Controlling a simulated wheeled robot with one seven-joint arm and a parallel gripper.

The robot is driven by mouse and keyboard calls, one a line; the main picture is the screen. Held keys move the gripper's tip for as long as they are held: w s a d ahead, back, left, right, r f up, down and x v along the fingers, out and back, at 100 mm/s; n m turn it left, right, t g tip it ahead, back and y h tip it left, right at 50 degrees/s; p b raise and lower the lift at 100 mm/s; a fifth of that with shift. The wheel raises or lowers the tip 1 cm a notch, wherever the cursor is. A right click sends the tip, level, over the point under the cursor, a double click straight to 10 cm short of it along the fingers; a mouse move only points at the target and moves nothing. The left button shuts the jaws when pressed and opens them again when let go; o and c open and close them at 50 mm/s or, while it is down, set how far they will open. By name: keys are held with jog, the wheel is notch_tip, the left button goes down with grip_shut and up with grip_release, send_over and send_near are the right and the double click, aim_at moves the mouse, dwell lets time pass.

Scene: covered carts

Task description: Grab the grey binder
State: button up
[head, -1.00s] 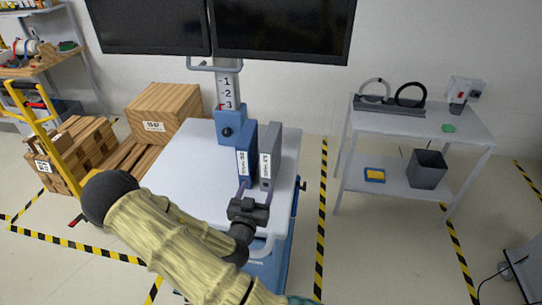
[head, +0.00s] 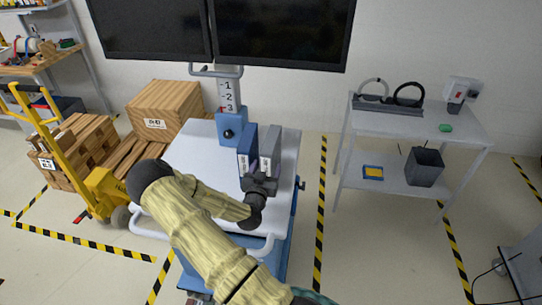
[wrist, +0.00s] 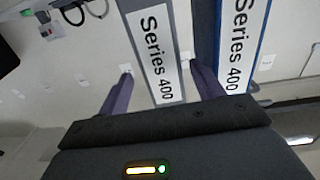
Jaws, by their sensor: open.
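The grey binder (head: 272,141) stands upright on the white-topped cart (head: 190,150), to the right of a blue binder (head: 246,140). My gripper (head: 262,168) is open in front of the binders and hides their lower spines. In the wrist view, the grey binder (wrist: 148,12) shows a "Series 400" label and lies between the two purple fingers of my gripper (wrist: 162,72). The blue binder (wrist: 265,45) is just right of the right finger there. I cannot tell whether either finger touches a binder.
A blue post base (head: 231,128) stands behind the binders, below large dark screens (head: 275,35). A grey shelf cart (head: 400,125) is at the right. Wooden crates (head: 165,105) and a yellow pallet jack (head: 100,185) are at the left.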

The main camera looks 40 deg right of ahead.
jog(key=shift+w+d, duration=0.15)
jog(key=shift+d, duration=0.05)
jog(key=shift+w+d+r+p, duration=0.2)
jog(key=shift+w+d+p, duration=0.05)
jog(key=shift+p, duration=0.15)
jog(key=p+x, duration=0.1)
jog(key=x, duration=0.1)
jog(key=p+x, duration=0.1)
jog(key=shift+w+d+r+p, duration=0.2)
jog(key=shift+w+p, duration=0.2)
jog(key=shift+w+d+f, duration=0.15)
jog(key=shift+w+d, duration=0.05)
jog(key=shift+d, duration=0.05)
